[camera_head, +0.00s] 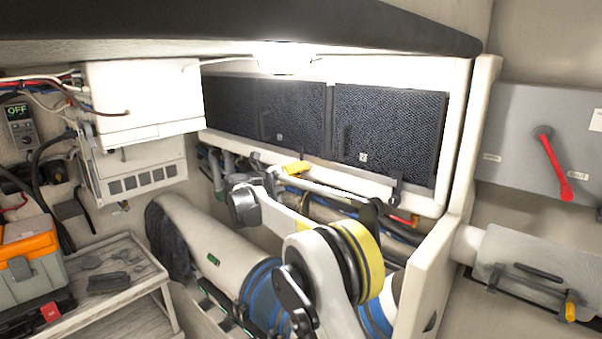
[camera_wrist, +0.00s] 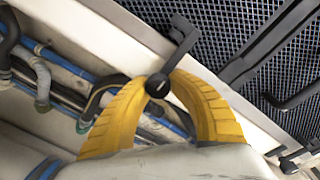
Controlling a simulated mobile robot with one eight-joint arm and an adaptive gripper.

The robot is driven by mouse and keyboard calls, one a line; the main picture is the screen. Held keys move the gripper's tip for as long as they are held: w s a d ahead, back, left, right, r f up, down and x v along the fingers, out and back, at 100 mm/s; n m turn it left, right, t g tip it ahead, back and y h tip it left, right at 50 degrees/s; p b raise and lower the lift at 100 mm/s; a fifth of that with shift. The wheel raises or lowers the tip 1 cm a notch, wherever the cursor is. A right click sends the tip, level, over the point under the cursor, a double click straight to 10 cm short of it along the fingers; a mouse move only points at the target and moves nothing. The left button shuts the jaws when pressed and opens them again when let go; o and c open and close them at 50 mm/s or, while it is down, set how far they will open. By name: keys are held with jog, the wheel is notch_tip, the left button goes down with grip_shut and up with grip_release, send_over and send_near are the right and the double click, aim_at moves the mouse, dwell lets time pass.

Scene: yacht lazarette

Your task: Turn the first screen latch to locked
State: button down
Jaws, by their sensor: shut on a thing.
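My gripper (camera_wrist: 160,85) has two yellow ribbed fingers, closed in around the round black pivot end of a screen latch (camera_wrist: 184,38). The latch's black lever runs from between the fingertips up and right, across the white ledge toward the screen frame. Another black latch (camera_head: 396,188) stands at the right end of the ledge. A dark latch-like piece (camera_head: 255,160) shows at the left.
Dark mesh screens (camera_head: 388,130) sit in a white frame above the ledge, with upright black handles. Hoses and blue pipes (camera_wrist: 50,60) run just below the ledge. A white box (camera_head: 140,100) hangs at left, and a white partition (camera_head: 425,280) stands at right.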

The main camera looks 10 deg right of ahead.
jog(key=shift+w+a+r, duration=0.1)
jog(key=shift+a+r, duration=0.15)
jog(key=shift+r, duration=0.15)
jog(key=c, duration=1.4)
grip_release()
jog(key=shift+c, duration=0.2)
jog(key=shift+o, duration=1.4)
jog(key=shift+a, duration=0.1)
jog(key=shift+a+f, duration=0.1)
jog(key=shift+a, duration=0.1)
jog(key=shift+d+f, duration=0.1)
jog(key=shift+d, duration=0.2)
jog(key=v, duration=1.2)
jog(key=shift+d, duration=0.1)
